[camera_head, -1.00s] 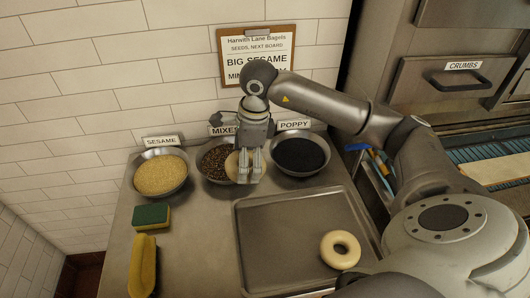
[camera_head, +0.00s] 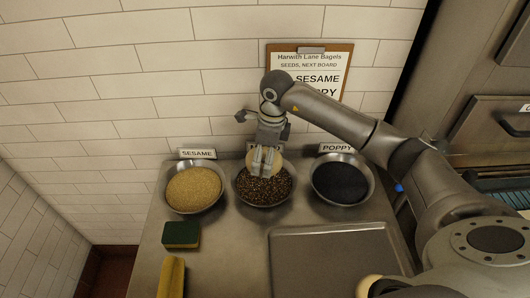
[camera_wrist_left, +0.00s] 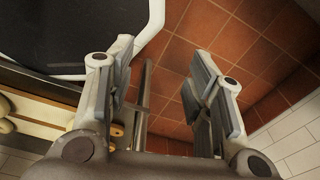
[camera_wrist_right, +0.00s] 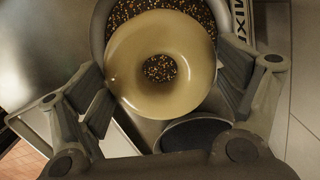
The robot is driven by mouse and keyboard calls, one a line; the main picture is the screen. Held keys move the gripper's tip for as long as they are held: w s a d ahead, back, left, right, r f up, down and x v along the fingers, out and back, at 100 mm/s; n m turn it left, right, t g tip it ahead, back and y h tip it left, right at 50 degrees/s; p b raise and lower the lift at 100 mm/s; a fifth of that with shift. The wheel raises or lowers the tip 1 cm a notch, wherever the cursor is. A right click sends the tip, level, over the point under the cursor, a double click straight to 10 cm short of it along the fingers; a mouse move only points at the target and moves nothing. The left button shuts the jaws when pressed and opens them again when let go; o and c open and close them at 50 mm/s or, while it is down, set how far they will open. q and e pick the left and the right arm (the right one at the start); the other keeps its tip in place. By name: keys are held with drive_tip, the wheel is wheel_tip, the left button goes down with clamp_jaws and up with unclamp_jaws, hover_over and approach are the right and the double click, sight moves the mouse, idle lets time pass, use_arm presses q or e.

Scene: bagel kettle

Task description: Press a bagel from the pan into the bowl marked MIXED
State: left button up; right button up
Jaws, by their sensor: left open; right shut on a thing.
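My right gripper (camera_head: 264,160) is shut on a pale, plain-looking bagel (camera_head: 279,162) at the back of the MIXED bowl (camera_head: 238,190). In the right wrist view the bagel (camera_wrist_right: 130,80) sits between the fingers, with the mixed seeds (camera_wrist_right: 192,10) beyond it and through its hole. A gap or contact between bagel and seeds cannot be told; its underside is hidden. The MIXED label (camera_wrist_right: 238,18) shows partly there. The pan (camera_head: 330,262) lies in front, with part of another bagel (camera_head: 369,287) at the picture's bottom edge. My left gripper (camera_wrist_left: 162,75) is open and empty.
The SESAME bowl (camera_head: 193,188) stands left of the MIXED bowl and the POPPY bowl (camera_head: 341,182) right. A green and yellow sponge (camera_head: 181,234) and a yellow object (camera_head: 171,278) lie front left. A clipboard (camera_head: 310,72) hangs behind. Below my left gripper is tiled floor (camera_wrist_left: 205,30).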

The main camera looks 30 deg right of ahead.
drive_tip(key=b, duration=0.4)
hover_over(263, 182)
drive_tip(key=f, duration=0.5)
drive_tip(key=shift+s+d+f, duration=0.1)
drive_tip(key=shift+d+f, duration=0.15)
drive_tip(key=shift+f, duration=0.05)
drive_tip(key=shift+f+b, duration=0.35)
drive_tip(key=shift+f, duration=0.35)
use_arm(q)
drive_tip(key=f, duration=0.2)
drive_tip(key=w+f, duration=0.1)
drive_tip(key=f, duration=0.2)
drive_tip(key=shift+w, duration=0.15)
drive_tip(key=shift+s, duration=0.2)
drive_tip(key=shift+f+b, duration=0.35)
use_arm(e)
drive_tip(key=shift+f, duration=0.35)
drive_tip(key=shift+r, duration=0.1)
use_arm(q)
drive_tip(key=shift+w+r+p, duration=0.1)
drive_tip(key=shift+r+p, duration=2.75)
use_arm(e)
wheel_tip(263, 182, up, 10)
